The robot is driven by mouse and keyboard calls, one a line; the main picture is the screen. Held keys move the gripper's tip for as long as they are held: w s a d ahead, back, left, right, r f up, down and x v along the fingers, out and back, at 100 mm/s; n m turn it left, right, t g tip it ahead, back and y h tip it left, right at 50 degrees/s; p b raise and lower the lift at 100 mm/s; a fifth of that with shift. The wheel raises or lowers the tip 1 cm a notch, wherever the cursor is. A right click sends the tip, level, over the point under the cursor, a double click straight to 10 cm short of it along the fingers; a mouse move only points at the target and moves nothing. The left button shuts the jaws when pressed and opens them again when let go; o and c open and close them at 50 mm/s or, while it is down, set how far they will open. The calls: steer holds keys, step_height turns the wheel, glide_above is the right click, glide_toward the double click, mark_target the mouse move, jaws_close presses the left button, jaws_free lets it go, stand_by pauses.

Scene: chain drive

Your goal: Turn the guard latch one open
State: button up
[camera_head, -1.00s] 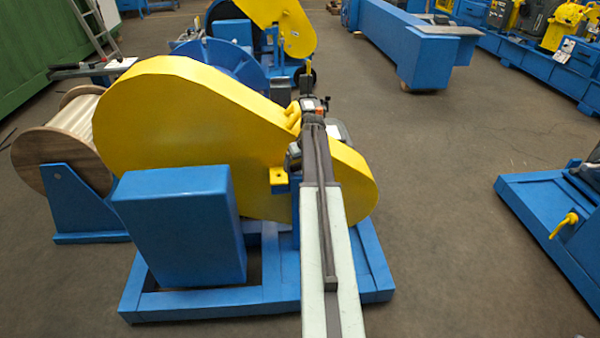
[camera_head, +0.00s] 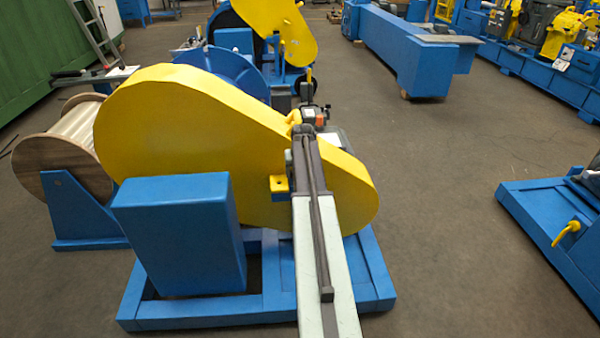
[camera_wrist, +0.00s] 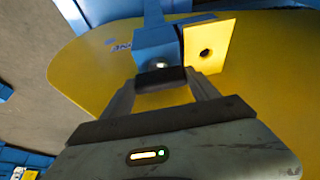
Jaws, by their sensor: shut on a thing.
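The yellow chain guard (camera_head: 190,130) covers the drive, and its surface fills much of the wrist view (camera_wrist: 95,75). A small yellow tab (camera_head: 278,184) stands out from its near side. In the wrist view a blue block (camera_wrist: 155,48) with a round silver pin sits beside a yellow plate (camera_wrist: 209,46) with a hole. A short dark bar, apparently the latch handle (camera_wrist: 161,75), lies just below the block. My gripper (camera_wrist: 160,86) is shut on this bar, with its two fingers converging there. In the head view my arm hides the fingertips and the latch.
A blue box (camera_head: 178,235) stands at the guard's near side on the blue base frame (camera_head: 205,312). A wooden cable reel (camera_head: 55,165) is on the left. Another blue machine (camera_head: 550,220) stands at right, with open floor (camera_head: 440,180) between.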

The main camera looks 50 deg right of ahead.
steer(key=shift+m, duration=0.3)
steer(key=o, duration=1.4)
steer(key=shift+c, duration=0.2)
steer(key=p+v, duration=0.7)
steer(key=shift+a+r, duration=0.2)
steer(key=shift+r, duration=0.15)
